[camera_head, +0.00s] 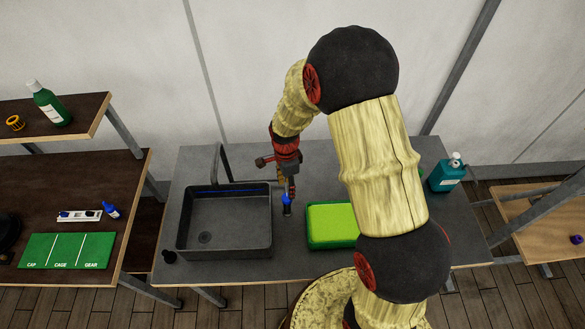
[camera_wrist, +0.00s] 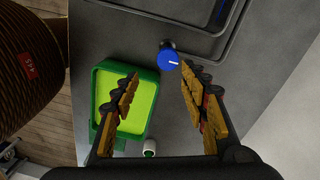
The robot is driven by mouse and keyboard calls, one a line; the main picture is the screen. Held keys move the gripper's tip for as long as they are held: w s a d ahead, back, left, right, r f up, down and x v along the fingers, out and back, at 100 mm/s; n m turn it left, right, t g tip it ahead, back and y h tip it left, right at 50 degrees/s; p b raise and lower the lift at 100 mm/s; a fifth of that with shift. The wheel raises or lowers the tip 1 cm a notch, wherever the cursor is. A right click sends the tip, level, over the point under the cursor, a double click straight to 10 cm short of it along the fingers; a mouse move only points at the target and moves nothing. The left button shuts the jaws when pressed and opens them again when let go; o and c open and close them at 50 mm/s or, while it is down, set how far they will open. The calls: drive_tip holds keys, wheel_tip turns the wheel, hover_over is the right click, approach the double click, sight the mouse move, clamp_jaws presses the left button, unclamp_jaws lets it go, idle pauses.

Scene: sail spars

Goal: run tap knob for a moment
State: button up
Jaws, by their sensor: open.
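The blue tap knob (camera_head: 286,201) stands on a dark stem just right of the sink basin. In the wrist view the knob (camera_wrist: 169,60) shows its round face with a short white mark. The grey sink (camera_head: 180,222) has a dark tap spout (camera_head: 217,160) arching at its back edge. My gripper (camera_wrist: 160,73) is open and empty. In the wrist view the knob appears near the fingertips, between them and slightly beyond, closer to the right finger. In the head view my gripper (camera_head: 290,188) hangs just above the knob; contact cannot be told.
A green tray (camera_head: 312,243) with a lime pad lies right of the knob, partly behind my arm. A teal pump bottle (camera_head: 446,174) stands on the counter's right. A small green-white item (camera_wrist: 150,149) lies beside the tray. Another table (camera_head: 75,184) stands left.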

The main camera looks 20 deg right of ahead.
sight(287, 197)
drive_tip(key=shift+w+d+r+m, duration=0.1)
drive_tip(key=shift+w+m, duration=0.4)
drive_tip(key=shift+m, duration=0.4)
drive_tip(key=shift+a+m, duration=0.25)
drive_tip(key=shift+m, duration=0.55)
drive_tip(key=shift+d+f, duration=0.15)
drive_tip(key=shift+f, duration=0.15)
wheel_tip(287, 197, down, 9)
drive_tip(key=b, duration=0.5)
drive_tip(key=shift+r, duration=0.35)
drive_tip(key=shift+c, duration=0.5)
drive_tip(key=c, duration=0.6)
